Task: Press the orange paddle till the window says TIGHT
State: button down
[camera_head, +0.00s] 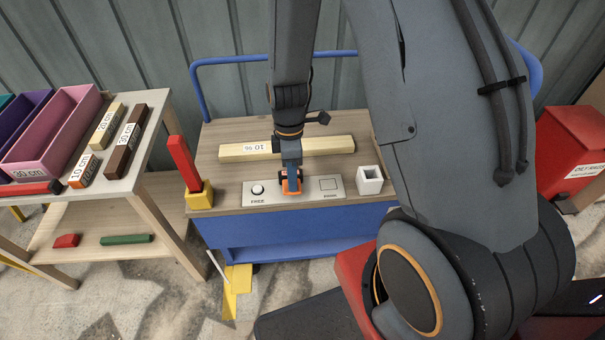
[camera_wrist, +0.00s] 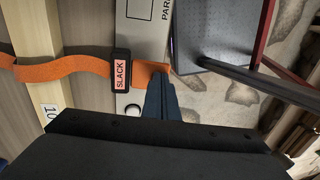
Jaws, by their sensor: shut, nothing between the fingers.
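The orange paddle (camera_wrist: 150,73) shows in the wrist view beside a small black-framed window (camera_wrist: 120,72) that reads SLACK on a pinkish ground. A wavy orange strap (camera_wrist: 65,68) runs from the window's other side across a pale wooden beam. My gripper (camera_wrist: 161,82) is shut and empty, its tips at the paddle's edge; I cannot tell whether they touch. In the head view my gripper (camera_head: 290,190) points down over the grey panel (camera_head: 310,196) on the bench, with orange parts around its tip. The window's word is hidden there.
The panel has a round white knob (camera_head: 257,189) by FREE and an outlined square (camera_head: 328,184). The pale beam (camera_head: 325,145) lies behind. A white square holder (camera_head: 369,180) stands right; a red handle (camera_head: 183,160) in a yellow block stands left. A side table (camera_head: 120,178) holds labelled blocks.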

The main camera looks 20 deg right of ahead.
jog(key=shift+s+a+f, duration=0.1)
jog(key=shift+s+f, duration=0.15)
jog(key=shift+s, duration=0.15)
jog(key=shift+s+a+f, duration=0.15)
jog(key=shift+s+f, duration=0.05)
jog(key=shift+f, duration=0.15)
jog(key=shift+w+r, duration=0.1)
jog(key=shift+r, duration=0.1)
jog(key=shift+r+p, duration=0.7)
jog(key=shift+p, duration=0.1)
jog(key=shift+w+r+p, duration=0.1)
jog(key=shift+r+p, duration=0.2)
jog(key=shift+r, duration=0.1)
jog(key=w+d+r, duration=0.1)
jog(key=w+r, duration=0.2)
jog(key=r, duration=0.9)
jog(key=shift+w+r+p, duration=0.15)
jog(key=shift+r+p, duration=0.2)
jog(key=shift+p, duration=0.1)
